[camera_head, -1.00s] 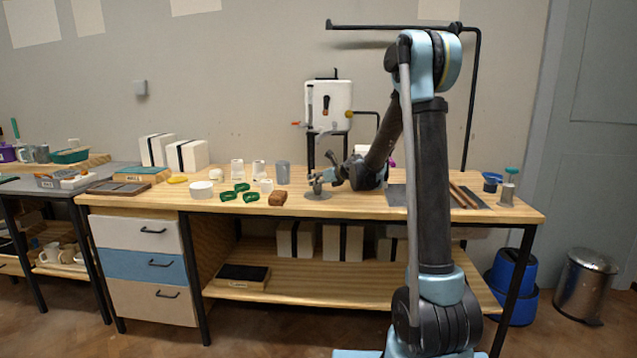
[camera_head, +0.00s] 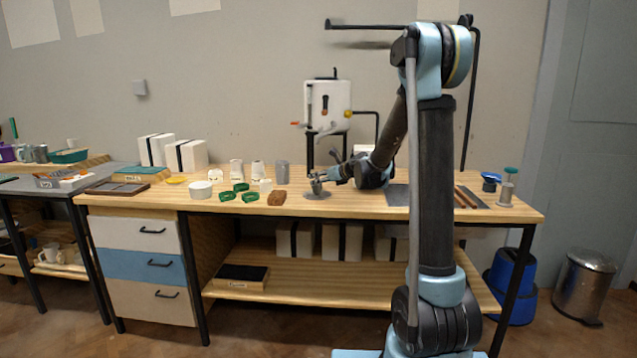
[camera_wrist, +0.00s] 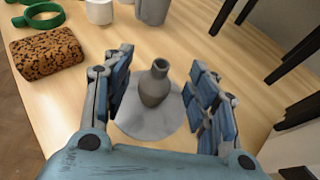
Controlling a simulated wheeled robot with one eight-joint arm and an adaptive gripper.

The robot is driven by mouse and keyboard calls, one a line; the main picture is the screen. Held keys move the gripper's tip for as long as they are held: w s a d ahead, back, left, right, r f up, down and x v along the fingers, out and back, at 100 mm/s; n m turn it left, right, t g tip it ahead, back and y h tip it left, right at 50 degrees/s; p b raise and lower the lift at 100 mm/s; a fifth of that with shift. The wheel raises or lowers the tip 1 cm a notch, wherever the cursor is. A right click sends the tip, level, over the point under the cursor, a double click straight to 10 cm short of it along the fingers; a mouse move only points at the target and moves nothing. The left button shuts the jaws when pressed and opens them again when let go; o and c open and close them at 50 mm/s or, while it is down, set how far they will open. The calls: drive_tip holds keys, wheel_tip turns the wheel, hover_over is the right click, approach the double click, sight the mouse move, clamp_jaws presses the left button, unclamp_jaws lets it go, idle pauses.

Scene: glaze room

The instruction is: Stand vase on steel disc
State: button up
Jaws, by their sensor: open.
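The vase (camera_wrist: 155,86) is small, grey-brown and narrow-necked. In the wrist view it stands upright on the grey round steel disc (camera_wrist: 150,126), near the disc's middle. My gripper (camera_wrist: 162,92) is open, with one finger on each side of the vase and a visible gap to each. In the head view my gripper (camera_head: 320,180) is low over the disc (camera_head: 317,195) on the wooden bench; the vase there is too small and covered to make out clearly.
A speckled brown block (camera_wrist: 46,58), green rings (camera_wrist: 38,16), a white cup (camera_wrist: 99,11) and a grey cup (camera_wrist: 153,10) stand to the left and behind the disc. A white box on a black stand (camera_head: 328,105) rises behind my gripper. Bench (camera_head: 360,208) in front is clear.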

drive_tip(key=s+d+r+n+g+h, duration=0.1)
drive_tip(key=s+d+n, duration=0.35)
drive_tip(key=s, duration=0.55)
drive_tip(key=s+d+r+n+g+h, duration=0.1)
drive_tip(key=s+d+n, duration=0.35)
drive_tip(key=s, duration=0.45)
drive_tip(key=s+d+f+n+g+h, duration=0.2)
drive_tip(key=s+d+f+n, duration=0.2)
drive_tip(key=s, duration=0.6)
drive_tip(key=s+d+f+n+g+h, duration=0.1)
drive_tip(key=s+d+f+n, duration=0.4)
drive_tip(key=s, duration=0.6)
drive_tip(key=s+d+f+n+g+h, duration=0.2)
drive_tip(key=s+d+f+n+h, duration=0.2)
drive_tip(key=s+d+n, duration=0.4)
drive_tip(key=s+f+n, duration=0.1)
drive_tip(key=s, duration=0.1)
drive_tip(key=shift+s+f+n+g, duration=0.25)
drive_tip(key=shift+s+n+g, duration=0.05)
drive_tip(key=shift+s, duration=0.1)
drive_tip(key=shift+w+f, duration=0.2)
drive_tip(key=shift+w, duration=0.3)
